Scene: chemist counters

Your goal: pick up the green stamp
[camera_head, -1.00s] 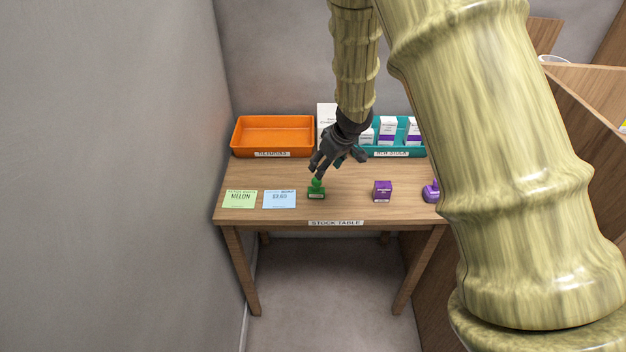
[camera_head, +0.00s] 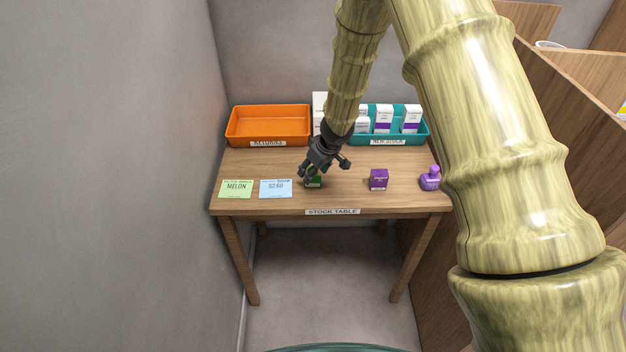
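The green stamp (camera_head: 314,184) stands on the wooden stock table, left of the middle and near the front. Only its low base shows, and its handle is hidden behind my gripper. My gripper (camera_head: 322,171) points down right over the stamp. Its dark fingers look spread apart, one to the left and one to the right. I cannot tell whether a finger touches the stamp.
A green card (camera_head: 236,189) and a blue card (camera_head: 275,188) lie left of the stamp. A purple box (camera_head: 378,180) and a purple stamp (camera_head: 430,178) stand to the right. An orange tray (camera_head: 233,138) and a teal tray (camera_head: 424,134) with white boxes stand behind.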

